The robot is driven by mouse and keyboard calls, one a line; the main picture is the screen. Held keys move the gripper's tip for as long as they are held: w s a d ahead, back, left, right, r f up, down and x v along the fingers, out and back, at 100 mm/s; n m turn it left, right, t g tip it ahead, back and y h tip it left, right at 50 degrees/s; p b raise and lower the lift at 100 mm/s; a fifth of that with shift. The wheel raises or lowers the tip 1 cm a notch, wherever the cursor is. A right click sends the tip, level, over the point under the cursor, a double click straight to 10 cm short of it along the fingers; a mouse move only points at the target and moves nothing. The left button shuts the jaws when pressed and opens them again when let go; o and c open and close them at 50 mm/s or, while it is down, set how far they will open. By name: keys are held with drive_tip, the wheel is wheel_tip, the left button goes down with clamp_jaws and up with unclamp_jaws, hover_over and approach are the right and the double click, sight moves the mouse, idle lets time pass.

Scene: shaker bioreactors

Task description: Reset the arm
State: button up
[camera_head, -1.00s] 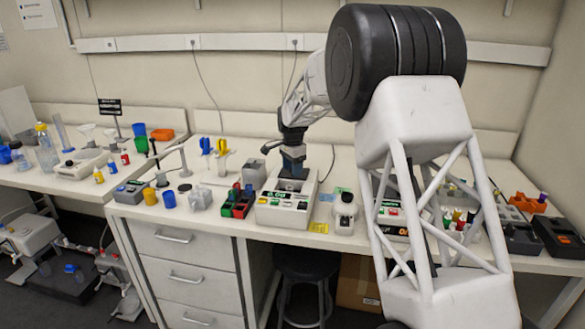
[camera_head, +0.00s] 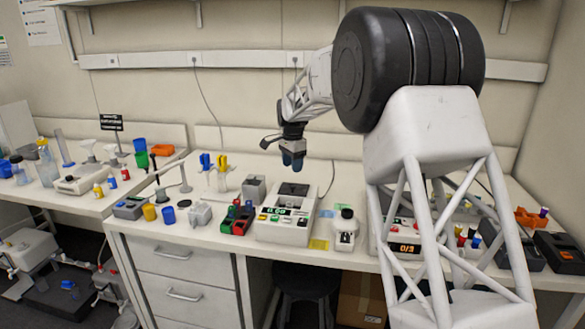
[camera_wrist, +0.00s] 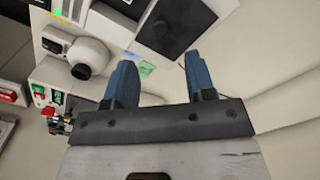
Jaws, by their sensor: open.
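My gripper (camera_head: 292,160) hangs above the back of the bench, over a white device with a dark top and a green display (camera_head: 287,211). Its two blue fingers (camera_wrist: 162,85) are spread apart in the wrist view, with nothing between them. The gripper is clear of the device and the bench. My arm reaches in from the right, and its large links hide part of the right side of the bench.
A white bottle with a black cap (camera_head: 345,230) stands right of the device. A red and green rack (camera_head: 237,218) and a grey block (camera_head: 254,189) stand left of it. Blue and yellow tools (camera_head: 222,163) stand upright farther back. Dark boxes and an orange holder (camera_head: 530,217) are at right.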

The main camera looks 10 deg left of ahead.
drive_tip(key=s+d+r+n, duration=0.1)
drive_tip(key=s+d+r, duration=0.3)
drive_tip(key=s+d, duration=0.45)
drive_tip(key=s+d+r+n+t, duration=0.15)
drive_tip(key=s+d+r, duration=0.25)
drive_tip(key=s+d, duration=0.45)
drive_tip(key=s+d+r+n, duration=0.2)
drive_tip(key=s+d+r, duration=0.2)
drive_tip(key=s+d, duration=0.45)
drive_tip(key=s+d+f+n, duration=0.1)
drive_tip(key=s+d, duration=0.3)
drive_tip(key=s, duration=0.7)
drive_tip(key=s+d+f+n, duration=0.2)
drive_tip(key=s+d+f, duration=0.2)
drive_tip(key=s, duration=0.8)
drive_tip(key=s+d+f+n+t, duration=0.1)
drive_tip(key=s+d+f, duration=0.2)
drive_tip(key=s, duration=0.8)
drive_tip(key=shift+s+d+f, duration=0.2)
drive_tip(key=shift+s+d, duration=0.1)
drive_tip(key=shift+d, duration=0.65)
